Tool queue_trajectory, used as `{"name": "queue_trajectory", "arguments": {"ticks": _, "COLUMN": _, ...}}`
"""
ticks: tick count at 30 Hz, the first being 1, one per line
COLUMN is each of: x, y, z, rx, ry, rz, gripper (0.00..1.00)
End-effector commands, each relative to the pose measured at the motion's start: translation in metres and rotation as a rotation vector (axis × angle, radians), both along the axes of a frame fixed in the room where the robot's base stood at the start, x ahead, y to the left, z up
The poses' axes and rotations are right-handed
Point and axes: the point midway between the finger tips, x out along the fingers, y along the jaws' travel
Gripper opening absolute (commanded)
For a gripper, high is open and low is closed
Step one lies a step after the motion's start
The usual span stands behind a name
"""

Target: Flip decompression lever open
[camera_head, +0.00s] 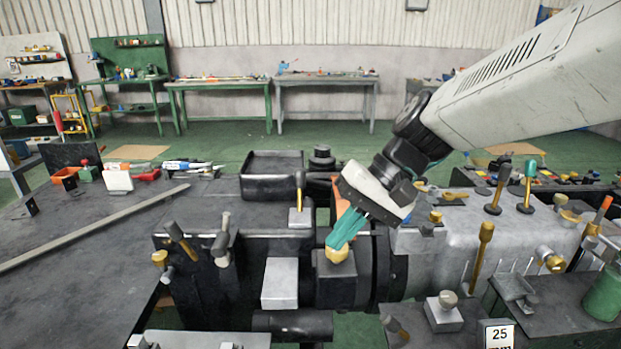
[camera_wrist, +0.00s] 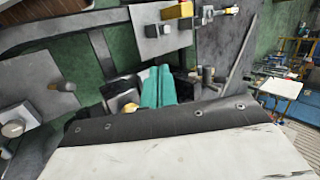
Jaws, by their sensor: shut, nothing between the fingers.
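My gripper (camera_head: 345,232) is over the middle of the dark machine (camera_head: 270,218), its teal fingers closed together and pointing down-left. The fingertips are right at a yellow knob (camera_head: 338,254) on a dark block; I cannot tell whether they touch it. In the wrist view, the shut teal fingers (camera_wrist: 158,86) are beside a partly hidden, rounded yellowish part (camera_wrist: 130,107). No label shows which one is the decompression lever.
The grey housing (camera_head: 455,235) at the right carries several upright levers, including a teal-topped one (camera_head: 529,180). A dark bench (camera_head: 80,260) with a long grey bar (camera_head: 95,228) lies at the left. A "25" sign (camera_head: 498,335) and green cylinder (camera_head: 604,294) stand front right.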

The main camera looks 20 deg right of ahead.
Motion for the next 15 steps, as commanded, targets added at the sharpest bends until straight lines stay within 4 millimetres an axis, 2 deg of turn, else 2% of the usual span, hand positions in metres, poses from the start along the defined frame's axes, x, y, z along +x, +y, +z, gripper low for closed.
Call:
{"name": "queue_trajectory", "arguments": {"ticks": 1, "x": 0.026, "y": 0.0, "z": -0.003, "rx": 0.091, "ry": 0.012, "rz": -0.054, "gripper": 0.0}}
{"name": "queue_trajectory", "arguments": {"ticks": 4, "x": 0.079, "y": -0.003, "z": -0.004, "rx": 0.268, "ry": -0.002, "rz": -0.169, "gripper": 0.0}}
{"name": "queue_trajectory", "arguments": {"ticks": 6, "x": 0.117, "y": -0.013, "z": -0.008, "rx": 0.381, "ry": -0.021, "rz": -0.263, "gripper": 0.0}}
{"name": "queue_trajectory", "arguments": {"ticks": 8, "x": 0.149, "y": -0.027, "z": -0.013, "rx": 0.469, "ry": -0.044, "rz": -0.351, "gripper": 0.0}}
{"name": "queue_trajectory", "arguments": {"ticks": 9, "x": 0.17, "y": -0.038, "z": -0.017, "rx": 0.521, "ry": -0.061, "rz": -0.411, "gripper": 0.0}}
{"name": "queue_trajectory", "arguments": {"ticks": 12, "x": 0.213, "y": -0.069, "z": -0.031, "rx": 0.627, "ry": -0.106, "rz": -0.55, "gripper": 0.0}}
{"name": "queue_trajectory", "arguments": {"ticks": 15, "x": 0.244, "y": -0.098, "z": -0.045, "rx": 0.696, "ry": -0.148, "rz": -0.666, "gripper": 0.0}}
